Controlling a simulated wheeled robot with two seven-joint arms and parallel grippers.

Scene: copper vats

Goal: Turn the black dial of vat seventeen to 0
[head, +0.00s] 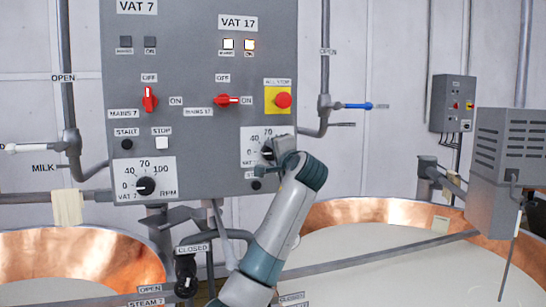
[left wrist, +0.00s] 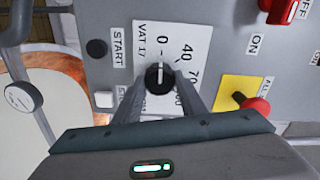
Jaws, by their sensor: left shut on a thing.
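The black dial of vat seventeen (left wrist: 160,77) sits on a white scale plate (left wrist: 145,45) marked 0, 40, 70 and more. In the left wrist view its white pointer line points up the picture, at about the 0 mark. My right gripper is not in view.
The grey panel (head: 200,60) also carries the vat 7 dial (head: 145,186), the red MAINS 7 switch (head: 150,99), the red MAINS 17 switch (head: 228,100) turned towards ON, and a red ALL STOP button (head: 283,100) close above the gripper. Copper vats (head: 75,250) stand below.

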